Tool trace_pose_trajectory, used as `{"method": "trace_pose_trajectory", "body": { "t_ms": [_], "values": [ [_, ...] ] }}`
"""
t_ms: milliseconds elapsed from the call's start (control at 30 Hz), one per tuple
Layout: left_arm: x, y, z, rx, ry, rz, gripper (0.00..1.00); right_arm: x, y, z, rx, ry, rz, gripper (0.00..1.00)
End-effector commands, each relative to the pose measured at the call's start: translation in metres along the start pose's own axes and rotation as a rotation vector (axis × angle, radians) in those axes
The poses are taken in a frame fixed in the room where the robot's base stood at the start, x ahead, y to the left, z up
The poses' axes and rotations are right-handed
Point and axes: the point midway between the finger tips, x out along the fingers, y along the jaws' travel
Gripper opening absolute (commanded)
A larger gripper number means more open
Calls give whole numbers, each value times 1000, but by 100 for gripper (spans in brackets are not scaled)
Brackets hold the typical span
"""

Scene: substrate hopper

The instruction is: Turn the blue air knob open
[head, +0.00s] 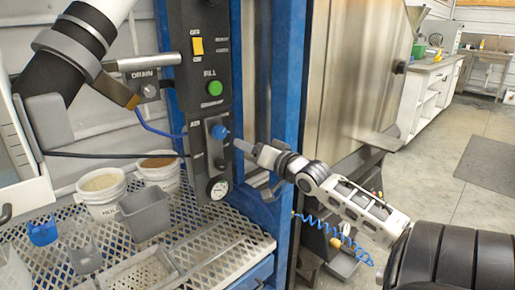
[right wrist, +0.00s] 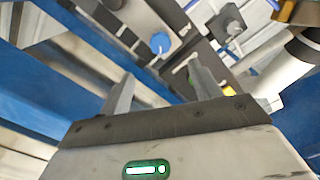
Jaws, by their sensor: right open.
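The blue air knob (head: 219,132) sits on a grey plate on the black control panel (head: 196,75), beside the AIR lettering and below the green button. My right gripper (head: 240,147) reaches in from the right, its tips just right of and slightly below the knob. In the right wrist view, the knob (right wrist: 160,43) shows beyond the gap between the two open fingers (right wrist: 162,82), with nothing between them. The fingers look apart from the knob. My left gripper is not in view.
A blue frame post (head: 288,80) stands right of the panel, close to my right arm. A round gauge (head: 218,188) sits below the knob. Buckets (head: 102,207) and a grey bin (head: 147,213) stand on the mesh shelf (head: 215,255). A blue coiled hose (head: 325,229) hangs beneath my right arm.

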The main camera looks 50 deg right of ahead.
Motion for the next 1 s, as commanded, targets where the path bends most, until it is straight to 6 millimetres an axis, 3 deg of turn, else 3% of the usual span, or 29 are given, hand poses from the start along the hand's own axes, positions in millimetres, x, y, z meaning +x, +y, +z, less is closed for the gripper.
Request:
{"method": "trace_pose_trajectory", "body": {
  "t_ms": [200, 833, 1000],
  "values": [
    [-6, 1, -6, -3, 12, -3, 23, -17, 0, 0, 0, -1, 0, 63],
    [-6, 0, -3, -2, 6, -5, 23, -18, 0, 0, 0, 0, 0, 63],
    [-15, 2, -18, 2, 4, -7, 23, -18, -11, -17, -1, 1, -1, 63]
  ]
}}
